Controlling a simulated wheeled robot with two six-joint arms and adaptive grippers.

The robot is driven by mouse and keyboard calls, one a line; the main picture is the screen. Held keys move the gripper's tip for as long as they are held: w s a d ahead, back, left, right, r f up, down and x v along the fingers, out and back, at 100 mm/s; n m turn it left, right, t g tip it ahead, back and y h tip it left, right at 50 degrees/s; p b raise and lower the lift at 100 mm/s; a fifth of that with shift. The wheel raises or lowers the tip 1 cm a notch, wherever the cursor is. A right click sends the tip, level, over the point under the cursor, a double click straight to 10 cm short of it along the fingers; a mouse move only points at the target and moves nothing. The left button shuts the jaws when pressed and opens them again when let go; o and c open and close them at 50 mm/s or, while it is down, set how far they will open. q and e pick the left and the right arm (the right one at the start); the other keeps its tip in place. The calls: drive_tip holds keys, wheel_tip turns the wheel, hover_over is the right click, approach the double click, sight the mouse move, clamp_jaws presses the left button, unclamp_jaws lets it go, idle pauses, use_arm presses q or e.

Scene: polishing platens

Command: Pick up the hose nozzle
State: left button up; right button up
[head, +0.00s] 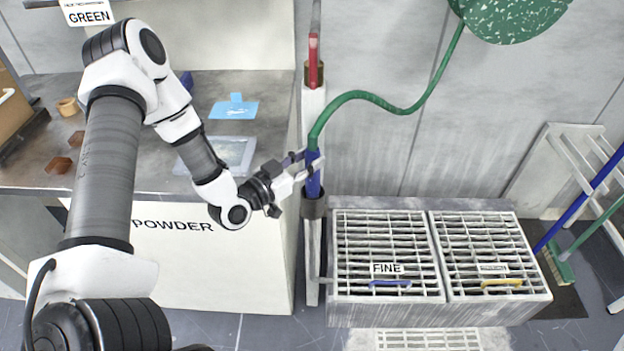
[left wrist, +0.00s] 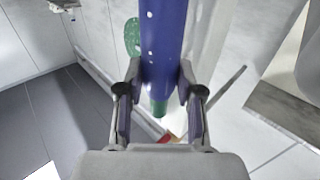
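The hose nozzle (head: 313,184) is blue and upright, with the green hose (head: 372,96) coming out of its top. Its lower end is in a dark holder cup (head: 313,208) on a pale post. My left gripper (head: 312,165) reaches it from the left, at its upper part. In the left wrist view the blue nozzle (left wrist: 164,45) runs between the two fingers of my left gripper (left wrist: 161,75). The fingers lie against both its sides and look shut on it. My right gripper is not in view.
A grated basin (head: 388,222) with FINE and another label stands right of the post. The POWDER counter (head: 245,172) is at left, with a blue sheet (head: 234,109) and a tray on it. The hose runs up to a green speckled thing (head: 512,15). Brushes lean at far right.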

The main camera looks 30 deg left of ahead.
use_arm(q)
clamp_jaws()
